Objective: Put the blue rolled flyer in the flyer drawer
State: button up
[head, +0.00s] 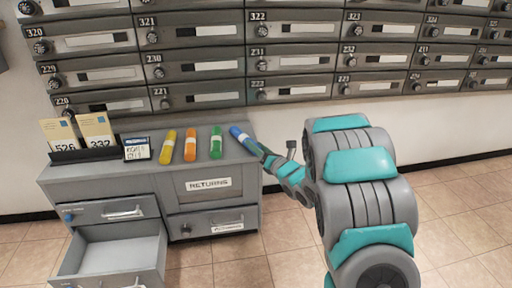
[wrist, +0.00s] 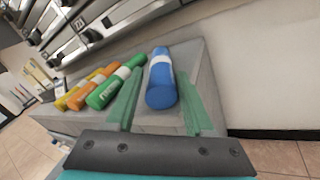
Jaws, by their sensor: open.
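The blue rolled flyer (head: 240,134) lies on the right end of the grey cabinet top, with a white band around it. My gripper (head: 263,152) reaches it from the right, low over the cabinet edge. In the wrist view the blue flyer (wrist: 161,84) lies lengthwise between the two green fingers of my open gripper (wrist: 159,76); I cannot tell whether they touch it. An open, empty-looking drawer (head: 118,252) sticks out at the cabinet's lower left. Its label is not readable, so I cannot tell whether it is the flyer drawer.
Yellow (head: 168,146), orange (head: 190,144) and green (head: 216,142) rolls lie left of the blue one. A card holder (head: 85,156) and small sign (head: 137,149) stand further left. A shut drawer (head: 108,211) is above the open one. Mailboxes (head: 200,67) line the wall.

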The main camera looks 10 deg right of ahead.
jog(key=b+v, duration=0.5)
jog(key=v, duration=0.6)
jog(key=shift+b, duration=0.4)
jog(key=shift+s+f, duration=0.1)
jog(key=shift+s, duration=0.05)
